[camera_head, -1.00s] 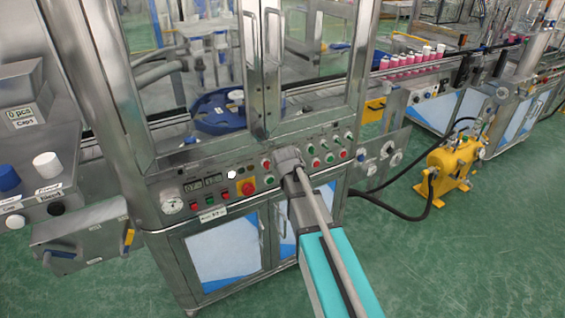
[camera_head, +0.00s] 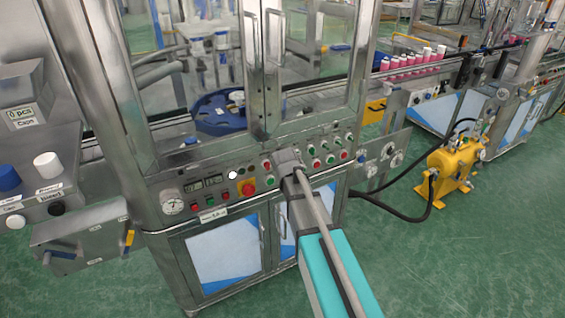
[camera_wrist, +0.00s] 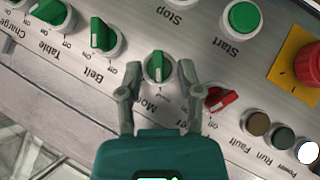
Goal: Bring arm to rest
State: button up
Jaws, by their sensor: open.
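My arm reaches up from the bottom of the head view to the crimping machine's control panel (camera_head: 330,148). My gripper (camera_head: 287,160) is at the front of that panel. In the wrist view my gripper (camera_wrist: 160,76) is open, its two grey fingers on either side of a green-handled rotary knob (camera_wrist: 158,66) above the partly hidden "Mode" label. Gaps show between the knob and the fingertips. I cannot tell whether the fingers reach past its face. The label is partly covered by the fingers.
Close around are a red knob (camera_wrist: 220,98), the green Belt knob (camera_wrist: 103,36), the green Start button (camera_wrist: 241,17) and a red emergency button (camera_head: 247,188). Metal door handles (camera_head: 262,70) stand above the panel. A yellow pump (camera_head: 452,165) stands right; open green floor lies in front.

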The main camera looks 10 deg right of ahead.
jog(key=s+r+m+g+y+p, duration=0.1)
jog(key=s+r+m+g+p, duration=0.2)
jog(key=s, duration=2.5)
jog(key=m+g+p, duration=0.3)
jog(key=g+p, duration=0.4)
jog(key=shift+s+d+y, duration=0.25)
jog(key=shift+y, duration=0.05)
